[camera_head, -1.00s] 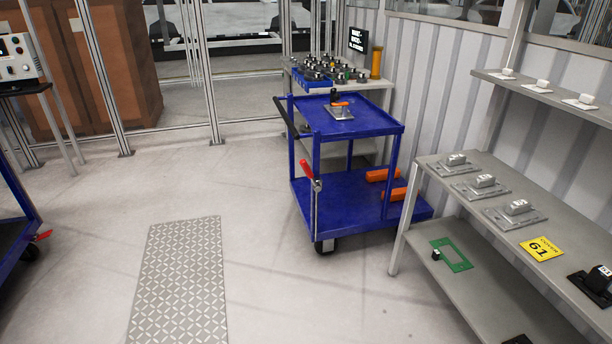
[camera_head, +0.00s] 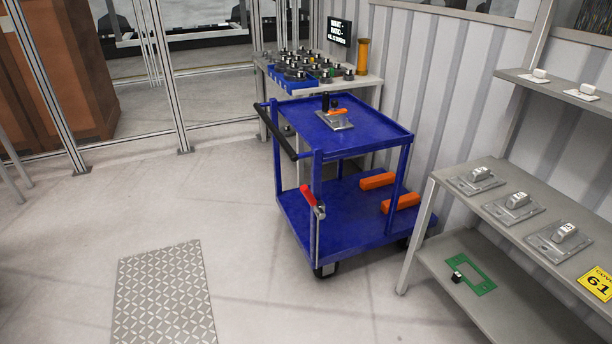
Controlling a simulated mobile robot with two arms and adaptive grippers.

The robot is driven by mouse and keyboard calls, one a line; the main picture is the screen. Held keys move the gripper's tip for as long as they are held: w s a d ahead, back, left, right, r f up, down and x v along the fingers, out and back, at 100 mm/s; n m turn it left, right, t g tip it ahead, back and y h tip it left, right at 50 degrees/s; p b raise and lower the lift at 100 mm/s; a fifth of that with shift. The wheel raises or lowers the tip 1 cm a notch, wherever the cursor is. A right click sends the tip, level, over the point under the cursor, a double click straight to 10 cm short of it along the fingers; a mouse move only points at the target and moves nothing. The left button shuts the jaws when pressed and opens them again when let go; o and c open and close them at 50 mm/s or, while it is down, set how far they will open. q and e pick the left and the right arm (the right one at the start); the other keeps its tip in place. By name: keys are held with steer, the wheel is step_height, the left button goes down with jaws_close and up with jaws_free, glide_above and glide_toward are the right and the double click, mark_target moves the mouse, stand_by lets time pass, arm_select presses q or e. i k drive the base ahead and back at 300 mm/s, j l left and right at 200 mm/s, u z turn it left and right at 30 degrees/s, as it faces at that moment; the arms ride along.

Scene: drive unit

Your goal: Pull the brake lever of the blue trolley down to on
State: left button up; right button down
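The blue trolley (camera_head: 340,215) stands right of the middle, with a flat top tray, a lower deck and dark wheels. Its brake lever has a red grip (camera_head: 308,194) and sits at the near left corner post, beside a thin grey rod that runs down toward the wheel. The red grip points up and to the left from its pivot. A black push handle (camera_head: 276,131) runs along the trolley's left side. Neither of my grippers shows in the view.
A grey diamond-plate mat (camera_head: 163,297) lies on the floor at the left. A grey shelf table (camera_head: 450,185) stands close to the trolley's right. A table (camera_head: 375,80) with a blue parts tray stands behind it. The floor left and in front of the trolley is clear.

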mark_target(306, 193)
steer(key=i+j+z, duration=0.1)
steer(key=i+j, duration=0.6)
steer(key=i, duration=0.1)
